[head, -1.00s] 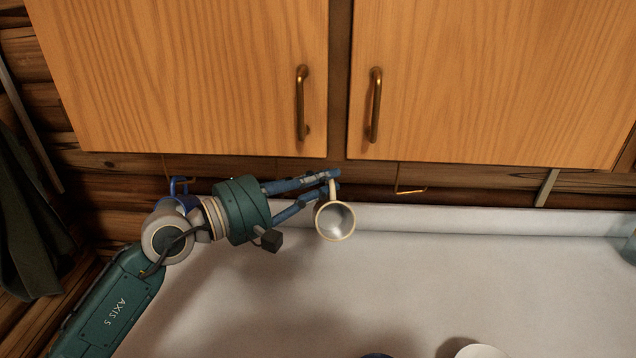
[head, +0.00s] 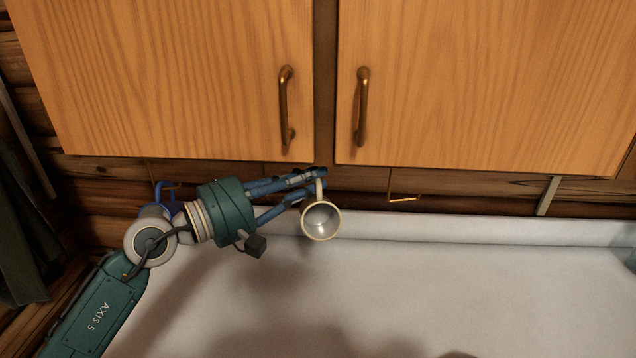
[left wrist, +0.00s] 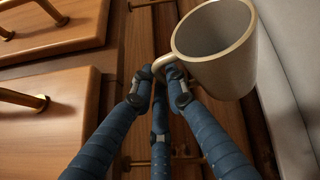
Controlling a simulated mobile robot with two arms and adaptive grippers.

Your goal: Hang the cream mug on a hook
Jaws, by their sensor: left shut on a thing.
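The cream mug (head: 321,221) hangs in the air below the cupboard, its handle up and its open mouth facing the head camera. My left gripper (head: 316,181) is shut on its handle. In the left wrist view, the fingertips (left wrist: 163,82) pinch the handle and the mug (left wrist: 215,50) sits to their upper right. A brass hook (head: 404,197) sticks out under the right cupboard door, to the right of the mug and apart from it. A second hook (head: 152,172) at the left is partly hidden by a blue object and my arm. My right gripper is not in view.
The wooden cupboard (head: 480,80) with brass handles overhangs the log wall. A pale counter (head: 420,290) lies below, mostly clear. A grey metal strip (head: 547,196) is on the wall at right. Dark cloth (head: 20,250) hangs at far left.

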